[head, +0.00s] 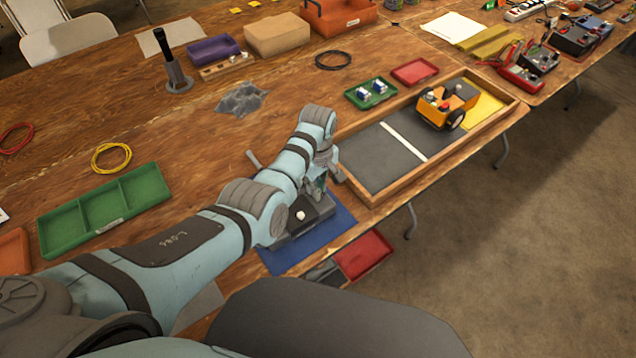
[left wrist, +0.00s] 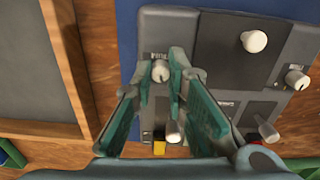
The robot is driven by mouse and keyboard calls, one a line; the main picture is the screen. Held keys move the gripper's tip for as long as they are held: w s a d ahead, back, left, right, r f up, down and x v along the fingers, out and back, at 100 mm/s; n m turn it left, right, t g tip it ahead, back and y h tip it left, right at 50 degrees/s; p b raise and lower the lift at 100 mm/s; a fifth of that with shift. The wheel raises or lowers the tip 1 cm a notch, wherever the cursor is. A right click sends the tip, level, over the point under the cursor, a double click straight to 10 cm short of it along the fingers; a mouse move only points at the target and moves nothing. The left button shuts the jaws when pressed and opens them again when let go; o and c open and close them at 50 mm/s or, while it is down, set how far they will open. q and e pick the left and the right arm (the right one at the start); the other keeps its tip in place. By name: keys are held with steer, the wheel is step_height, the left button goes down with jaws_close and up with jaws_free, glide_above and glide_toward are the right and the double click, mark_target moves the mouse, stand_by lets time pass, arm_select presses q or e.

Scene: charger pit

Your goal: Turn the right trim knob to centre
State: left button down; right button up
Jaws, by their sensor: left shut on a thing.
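The grey control box (head: 296,222) lies on a blue mat (head: 338,229), partly hidden under my left arm in the head view. In the left wrist view the box (left wrist: 217,75) fills the middle and right. My left gripper (head: 322,182) is over the box's right end. In the left wrist view its fingertips (left wrist: 161,66) are closed around the right trim knob (left wrist: 160,72), a small pale knob beside an upside-down label. The knob's pointer direction is too small to tell. The other trim knob (left wrist: 297,79) and a white round-topped stick (left wrist: 254,41) are apart from the gripper.
A wood-framed arena (head: 371,197) with an orange vehicle (head: 447,103) stands right of the box. Two levers (left wrist: 173,131) (left wrist: 266,131) rise from the box near the gripper. A green tray (head: 104,211) is left. A red tray (head: 364,255) is below the table edge.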

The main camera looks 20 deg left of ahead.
arm_select(q)
steer(key=shift+m+p, duration=0.65)
steer(key=shift+m, duration=1.15)
steer(key=c, duration=1.8)
jaws_free()
steer(key=shift+w, duration=0.1)
steer(key=shift+c, duration=0.2)
step_height(320, 180, up, 12)
steer(key=shift+f, duration=0.1)
